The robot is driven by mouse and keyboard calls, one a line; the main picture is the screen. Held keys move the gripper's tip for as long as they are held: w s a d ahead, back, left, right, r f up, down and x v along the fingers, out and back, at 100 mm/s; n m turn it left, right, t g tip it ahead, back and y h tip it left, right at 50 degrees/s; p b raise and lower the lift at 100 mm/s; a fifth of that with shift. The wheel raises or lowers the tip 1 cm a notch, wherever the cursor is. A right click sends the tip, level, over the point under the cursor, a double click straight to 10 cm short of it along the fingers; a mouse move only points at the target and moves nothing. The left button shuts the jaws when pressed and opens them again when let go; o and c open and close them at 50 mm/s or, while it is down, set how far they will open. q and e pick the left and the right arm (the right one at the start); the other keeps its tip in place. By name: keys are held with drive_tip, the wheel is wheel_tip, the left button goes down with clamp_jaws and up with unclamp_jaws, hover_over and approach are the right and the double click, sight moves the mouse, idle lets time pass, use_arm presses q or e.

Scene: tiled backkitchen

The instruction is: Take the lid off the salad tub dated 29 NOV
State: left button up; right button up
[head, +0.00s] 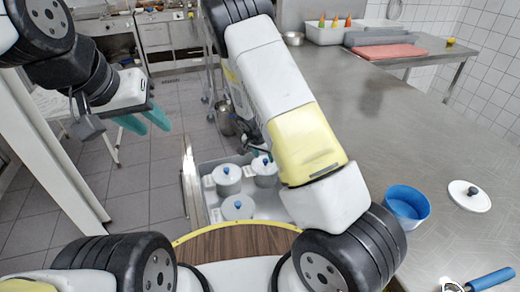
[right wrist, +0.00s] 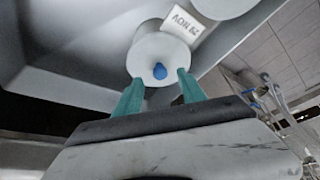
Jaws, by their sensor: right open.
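A white salad tub (right wrist: 160,50) with a lid and blue knob (right wrist: 160,71) shows in the right wrist view, with a card (right wrist: 189,23) reading 29 NOV beside it, upside down in the picture. My right gripper (right wrist: 161,85) is open, its teal fingers either side of the knob in the picture; I cannot tell if they touch it. In the head view three lidded tubs stand in a grey crate (head: 283,207): left (head: 228,180), right (head: 265,172) and front (head: 238,208). My right arm hides most of its gripper near the right tub. My left gripper (head: 152,121) is open and empty.
A steel table fills the right side. Bare floor lies below my left gripper.

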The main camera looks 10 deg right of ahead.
sight(265, 160)
drive_tip(key=x, duration=0.3)
drive_tip(key=shift+w+f, duration=0.1)
drive_tip(key=shift+c, duration=0.5)
clamp_jaws()
